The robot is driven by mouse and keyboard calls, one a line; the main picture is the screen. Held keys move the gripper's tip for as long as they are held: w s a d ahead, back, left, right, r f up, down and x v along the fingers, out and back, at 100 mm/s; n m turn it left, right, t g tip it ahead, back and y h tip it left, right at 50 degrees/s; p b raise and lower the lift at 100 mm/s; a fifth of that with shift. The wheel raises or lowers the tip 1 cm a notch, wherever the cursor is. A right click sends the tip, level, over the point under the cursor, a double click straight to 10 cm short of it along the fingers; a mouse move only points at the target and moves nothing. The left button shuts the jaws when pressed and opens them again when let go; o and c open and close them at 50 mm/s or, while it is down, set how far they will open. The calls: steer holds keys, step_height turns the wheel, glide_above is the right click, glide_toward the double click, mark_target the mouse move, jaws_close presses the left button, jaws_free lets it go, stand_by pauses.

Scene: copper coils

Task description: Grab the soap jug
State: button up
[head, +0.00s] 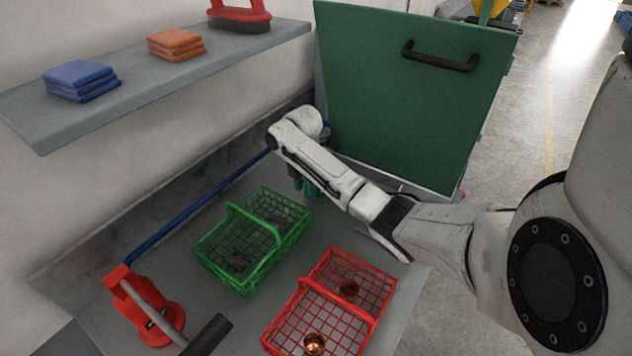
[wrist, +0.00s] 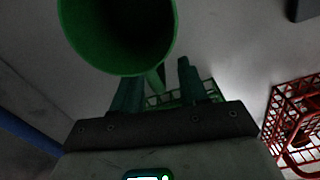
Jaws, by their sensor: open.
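A green round vessel (wrist: 168,52) with a wide dark mouth fills the upper left of the wrist view; I take it to be the soap jug, but cannot be sure. My gripper (wrist: 158,76) is open, with its two teal fingers apart just below the vessel in that picture. In the head view my gripper (head: 304,186) hangs low over the bench behind the green basket, partly hidden by my arm. I cannot make out the jug there.
A green wire basket (head: 207,246) and a red wire basket (head: 270,343) with copper coils stand on the grey bench. A red-based tool (head: 160,322) is at the front left. A green lidded bin (head: 400,90) stands behind my arm. A shelf (head: 50,125) holds cloths and a brush.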

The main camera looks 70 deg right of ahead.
steer(key=shift+c, duration=0.2)
jaws_close()
steer(key=shift+r, duration=0.2)
stand_by(0.4)
